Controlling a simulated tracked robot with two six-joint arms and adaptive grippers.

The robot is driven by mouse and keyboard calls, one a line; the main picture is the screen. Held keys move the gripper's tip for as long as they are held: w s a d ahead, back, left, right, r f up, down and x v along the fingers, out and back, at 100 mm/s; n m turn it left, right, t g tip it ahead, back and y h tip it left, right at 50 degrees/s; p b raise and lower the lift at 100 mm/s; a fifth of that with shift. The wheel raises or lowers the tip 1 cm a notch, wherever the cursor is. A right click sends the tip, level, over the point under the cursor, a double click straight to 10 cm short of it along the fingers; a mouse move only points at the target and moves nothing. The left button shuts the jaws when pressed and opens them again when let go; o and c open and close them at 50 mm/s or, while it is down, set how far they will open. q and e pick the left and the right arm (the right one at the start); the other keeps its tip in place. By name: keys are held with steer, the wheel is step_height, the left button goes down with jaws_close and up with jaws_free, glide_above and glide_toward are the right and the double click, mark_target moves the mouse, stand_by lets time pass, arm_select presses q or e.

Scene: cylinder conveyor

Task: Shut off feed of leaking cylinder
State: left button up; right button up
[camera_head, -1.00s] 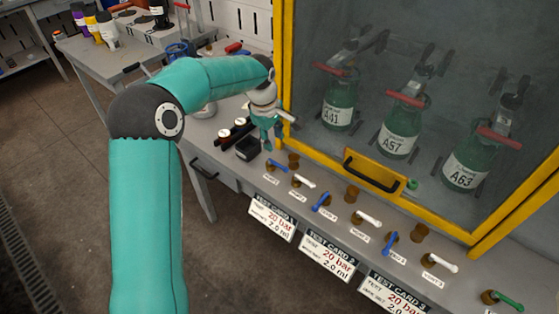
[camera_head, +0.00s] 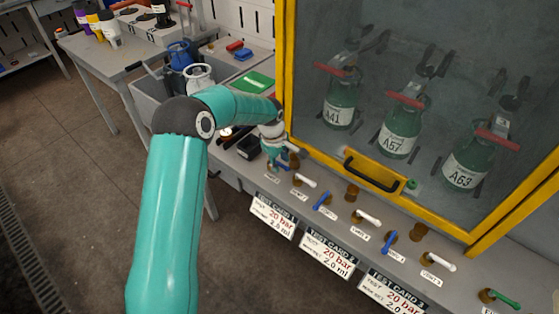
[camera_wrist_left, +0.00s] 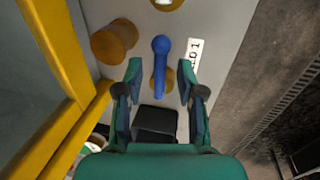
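Three green cylinders labelled A41 (camera_head: 338,116), A57 (camera_head: 398,145) and A63 (camera_head: 464,172) stand behind the glass. No leak is discernible. My left gripper (camera_head: 279,163) is at the leftmost valve. In the wrist view, its open fingers (camera_wrist_left: 160,78) stand either side of a blue handle (camera_wrist_left: 161,60), apart from it. In the head view the gripper largely hides that handle.
The yellow frame (camera_head: 290,60) and its black handle (camera_head: 372,172) are close beside my left gripper. A black box (camera_head: 248,147) sits left of it.

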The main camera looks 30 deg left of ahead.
arm_select(q)
jaws_close()
steer(key=shift+m, duration=0.3)
steer(key=m, duration=0.1)
steer(key=m+b, duration=0.1)
steer(key=shift+s+a+m+h, duration=0.15)
steer(key=shift+s+m+h, duration=0.15)
steer(key=shift+s, duration=0.1)
steer(key=m, duration=0.3)
steer(key=s+a+m, duration=0.1)
steer(key=shift+g+h+b, duration=0.3)
steer(key=shift+h+b, duration=0.1)
steer(key=m, duration=0.2)
steer(key=a+m, duration=0.1)
steer(key=m, duration=0.3)
steer(key=shift+s+a+r+g, duration=0.1)
steer(key=shift+s+a+g, duration=0.15)
steer(key=shift+s+g, duration=0.15)
steer(key=m, duration=0.1)
steer(key=a+m, duration=0.1)
steer(key=m, duration=0.1)
steer(key=m+p, duration=0.1)
steer(key=shift+a+m+g+h, duration=0.25)
steer(key=shift+m+g+h, duration=0.05)
steer(key=shift+g, duration=0.1)
jaws_free()
